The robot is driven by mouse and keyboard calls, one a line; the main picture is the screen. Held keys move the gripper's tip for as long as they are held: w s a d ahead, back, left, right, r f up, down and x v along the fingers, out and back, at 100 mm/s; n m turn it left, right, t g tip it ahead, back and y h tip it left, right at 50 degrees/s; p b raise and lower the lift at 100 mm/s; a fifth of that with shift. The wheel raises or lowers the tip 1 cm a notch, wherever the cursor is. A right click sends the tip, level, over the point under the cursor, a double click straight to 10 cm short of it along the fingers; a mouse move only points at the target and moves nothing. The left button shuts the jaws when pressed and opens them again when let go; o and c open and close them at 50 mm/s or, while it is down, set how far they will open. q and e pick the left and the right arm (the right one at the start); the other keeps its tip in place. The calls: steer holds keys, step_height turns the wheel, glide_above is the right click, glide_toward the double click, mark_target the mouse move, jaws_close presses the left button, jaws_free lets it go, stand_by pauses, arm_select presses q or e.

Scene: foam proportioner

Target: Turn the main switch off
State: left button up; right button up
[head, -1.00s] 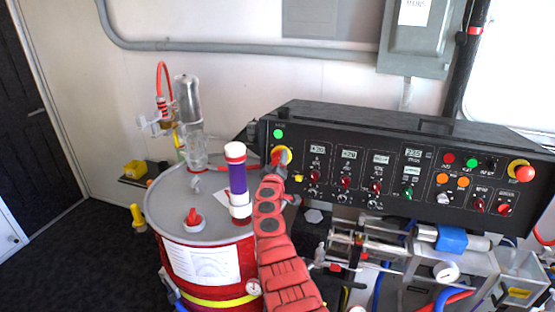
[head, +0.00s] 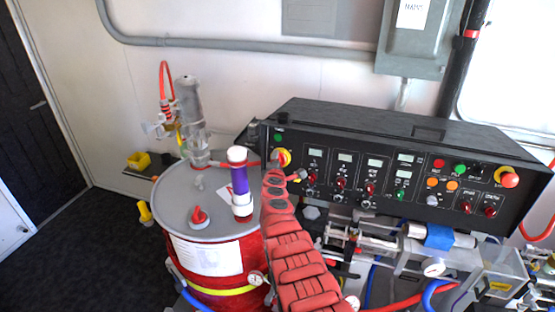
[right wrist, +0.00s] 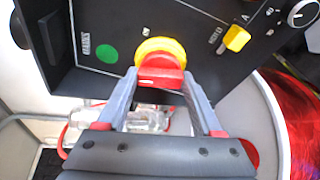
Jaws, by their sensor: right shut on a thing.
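The main switch, a red handle on a round yellow plate, sits at the left end of the black control panel in the head view (head: 286,153). In the right wrist view the yellow plate (right wrist: 160,49) shows with the red handle (right wrist: 160,75) across it. My right gripper (right wrist: 161,82) is shut on the red handle, one finger at each side. In the head view my right arm reaches up to the switch, and its gripper (head: 278,166) partly hides the handle. The green lamp (head: 278,137) beside the switch looks dim. My left gripper is not in view.
The black control panel (head: 400,140) carries several blank displays, knobs and a red-yellow button (head: 510,180) at right. A red drum (head: 215,255) with a purple-banded cylinder (head: 240,185) stands close left of my arm. Pipes and valves (head: 400,245) lie below the panel.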

steer(key=shift+n+g+h+b, duration=0.25)
steer(key=shift+n+g+b, duration=0.15)
steer(key=shift+n, duration=0.85)
steer(key=shift+n+g+h+b, duration=0.3)
steer(key=shift+n+b, duration=0.2)
steer(key=shift+n, duration=0.75)
steer(key=o, duration=1.4)
steer(key=shift+c, duration=0.2)
steer(key=shift+a, duration=0.1)
